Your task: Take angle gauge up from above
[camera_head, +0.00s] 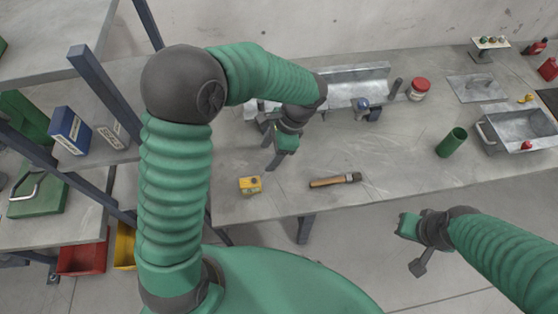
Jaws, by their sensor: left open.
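A small yellow block with a dark marking on its face, which looks like the angle gauge (250,185), lies on the grey workbench (330,215) near its front edge. My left gripper (271,150) is open and empty. It hangs above the bench, behind and a little to the right of the yellow block in the picture, apart from it. My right gripper (412,246) is in front of the bench edge at the lower right.
A wooden-handled brush (335,181) lies right of the yellow block. A green cup (452,142), a metal tray (518,130) and a red-lidded jar (418,90) stand further right. Shelving with a blue box (69,130) is at left.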

